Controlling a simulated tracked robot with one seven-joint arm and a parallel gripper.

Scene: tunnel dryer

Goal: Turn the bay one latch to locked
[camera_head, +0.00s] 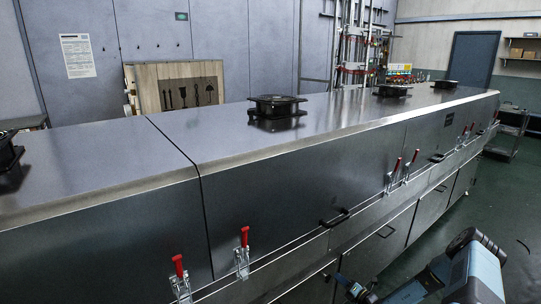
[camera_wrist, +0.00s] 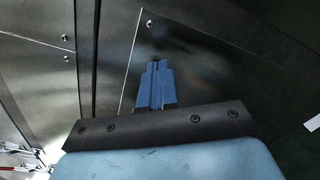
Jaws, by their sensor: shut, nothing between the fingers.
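Several toggle latches with red handles line the front of the long steel dryer. In the head view, one latch (camera_head: 180,280) is at the lower left, with another latch (camera_head: 243,252) beside it across the panel seam. Both red handles point up. A further pair, a left latch (camera_head: 391,178) and a right latch (camera_head: 409,165), is farther along. I cannot tell which is bay one's. My gripper (camera_wrist: 156,66) is shut and empty, its blue fingers together before dark steel panels. Red-handled latch parts (camera_wrist: 18,151) show at the wrist view's lower left, apart from the fingers.
The dryer's long top (camera_head: 320,115) carries dark round fittings, one a fan-like unit (camera_head: 276,106). Dark bar handles, such as one on the front (camera_head: 334,218), stick out. Green floor (camera_head: 505,205) is open at the right. A metal cart (camera_head: 510,130) stands beyond.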

